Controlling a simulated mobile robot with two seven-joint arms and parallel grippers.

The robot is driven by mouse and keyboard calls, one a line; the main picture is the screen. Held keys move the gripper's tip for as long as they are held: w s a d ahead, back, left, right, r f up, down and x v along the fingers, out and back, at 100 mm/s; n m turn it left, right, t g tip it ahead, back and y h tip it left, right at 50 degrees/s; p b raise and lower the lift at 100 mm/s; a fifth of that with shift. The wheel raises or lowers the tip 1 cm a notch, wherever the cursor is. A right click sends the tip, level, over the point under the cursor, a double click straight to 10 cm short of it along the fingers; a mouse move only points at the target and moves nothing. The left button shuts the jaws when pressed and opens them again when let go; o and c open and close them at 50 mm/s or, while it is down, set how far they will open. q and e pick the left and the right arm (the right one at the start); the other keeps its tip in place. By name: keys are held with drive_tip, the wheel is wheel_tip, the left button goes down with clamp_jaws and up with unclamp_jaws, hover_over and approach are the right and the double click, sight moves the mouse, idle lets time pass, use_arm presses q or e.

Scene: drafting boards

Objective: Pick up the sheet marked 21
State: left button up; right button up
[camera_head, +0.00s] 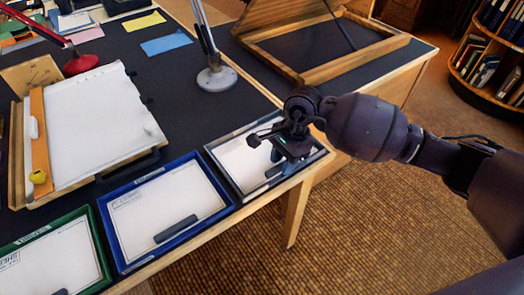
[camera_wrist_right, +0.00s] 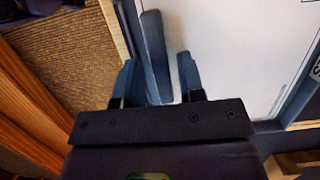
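Three framed trays with white sheets lie along the near edge of the desk. My right gripper (camera_head: 285,148) is over the sheet (camera_head: 238,160) in the dark grey tray (camera_head: 238,196) at the right. In the wrist view the right gripper (camera_wrist_right: 157,72) is open, its fingers on either side of a dark bar (camera_wrist_right: 154,40) that lies on the white sheet (camera_wrist_right: 235,45). I cannot tell whether the fingers touch the bar. The other sheets lie in the blue tray (camera_head: 121,232) and the green tray (camera_head: 98,245). I cannot read which sheet is marked 21. My left gripper is not in view.
A drawing board (camera_head: 100,135) lies at the left, with a red lamp base (camera_head: 80,65) behind it. A grey lamp base (camera_head: 217,78) stands behind the trays. A tilted wooden frame (camera_head: 320,40) is at the back right. Dark desk surface is free behind the trays.

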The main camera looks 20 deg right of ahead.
clamp_jaws()
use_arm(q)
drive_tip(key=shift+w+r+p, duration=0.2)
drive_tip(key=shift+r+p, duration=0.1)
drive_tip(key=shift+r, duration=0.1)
use_arm(e)
drive_tip(key=shift+r, duration=0.7)
drive_tip(key=shift+a+p+v, duration=0.15)
drive_tip(key=shift+p+v, duration=0.05)
drive_tip(key=shift+v, duration=0.4)
drive_tip(key=shift+a+p+v, duration=0.15)
drive_tip(key=shift+p+v, duration=0.05)
drive_tip(key=shift+v, duration=0.45)
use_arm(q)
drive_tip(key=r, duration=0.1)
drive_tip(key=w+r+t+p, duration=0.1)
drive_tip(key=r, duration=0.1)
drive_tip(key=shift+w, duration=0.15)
use_arm(e)
drive_tip(key=r, duration=0.3)
drive_tip(key=shift+w+a+r, duration=0.2)
drive_tip(key=shift+w+r, duration=0.05)
drive_tip(key=shift+w, duration=0.1)
